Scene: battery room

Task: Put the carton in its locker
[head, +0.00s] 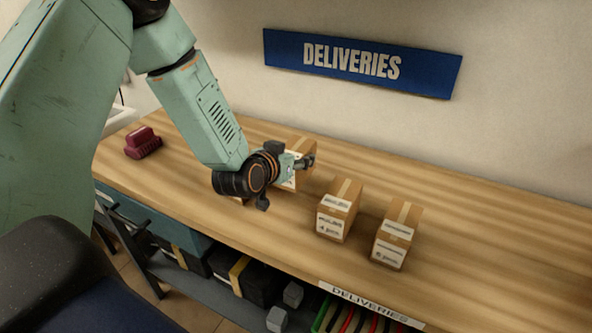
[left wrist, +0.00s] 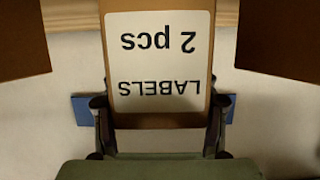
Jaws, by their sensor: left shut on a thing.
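My left gripper (head: 300,164) is shut on a brown carton (head: 289,184) above or at the wooden counter; I cannot tell whether it touches the top. The arm hides much of this carton in the head view. In the left wrist view the carton (left wrist: 160,62) fills the space between the fingers (left wrist: 160,112), and its white label reads "LABELS 2 pcs" upside down. No locker is in view. My right gripper is not in view.
Two taped cartons stand on the counter (head: 480,220) to the right, one nearer (head: 339,210) and one farther right (head: 396,236). A dark red object (head: 143,142) lies at the left end. A blue DELIVERIES sign (head: 362,63) hangs behind. The counter's right part is clear.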

